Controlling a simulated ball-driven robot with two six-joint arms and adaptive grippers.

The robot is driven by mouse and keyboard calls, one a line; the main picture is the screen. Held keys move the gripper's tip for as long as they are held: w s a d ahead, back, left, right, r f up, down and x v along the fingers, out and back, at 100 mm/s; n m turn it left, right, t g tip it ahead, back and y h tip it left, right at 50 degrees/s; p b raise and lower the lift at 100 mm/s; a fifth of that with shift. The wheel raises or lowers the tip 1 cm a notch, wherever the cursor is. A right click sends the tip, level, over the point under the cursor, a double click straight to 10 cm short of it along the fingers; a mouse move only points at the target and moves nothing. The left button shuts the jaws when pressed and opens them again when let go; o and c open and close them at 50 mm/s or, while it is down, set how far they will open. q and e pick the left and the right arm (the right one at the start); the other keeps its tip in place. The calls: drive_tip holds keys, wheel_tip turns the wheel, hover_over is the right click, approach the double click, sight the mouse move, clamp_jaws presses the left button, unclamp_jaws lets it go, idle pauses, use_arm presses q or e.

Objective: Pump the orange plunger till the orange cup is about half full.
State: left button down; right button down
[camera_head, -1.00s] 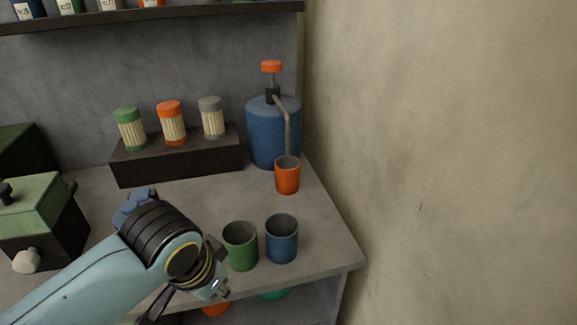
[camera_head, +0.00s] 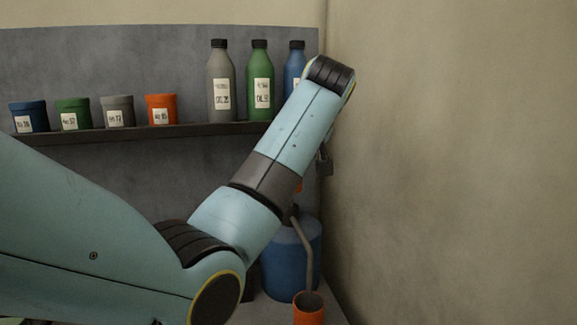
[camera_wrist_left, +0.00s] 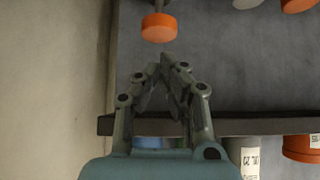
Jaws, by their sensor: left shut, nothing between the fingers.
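The blue dispenser (camera_head: 285,268) stands at the right end of the counter, partly behind my left arm. Only a sliver of its orange plunger (camera_head: 298,188) shows past my arm. In the left wrist view the round orange plunger cap (camera_wrist_left: 159,28) sits just beyond the fingertips, apart from them. The orange cup (camera_head: 308,312) stands under the bent spout, cut off by the bottom edge; its fill level cannot be read. My left gripper (camera_wrist_left: 164,63) is shut and empty. In the head view it hangs near the wall, mostly hidden. My right gripper is not in view.
A shelf (camera_head: 190,131) carries several labelled jars and bottles; the blue bottle (camera_head: 294,68) is close to my left arm. The shelf edge (camera_wrist_left: 255,123) also shows in the left wrist view. The bare wall (camera_head: 450,160) is close on the right.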

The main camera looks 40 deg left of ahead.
use_arm(q)
drive_tip(key=shift+w+a+r, duration=0.15)
drive_tip(key=shift+w+r, duration=0.3)
drive_tip(key=shift+r, duration=0.35)
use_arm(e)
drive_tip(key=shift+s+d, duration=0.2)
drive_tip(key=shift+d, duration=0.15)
use_arm(q)
drive_tip(key=shift+f, duration=0.1)
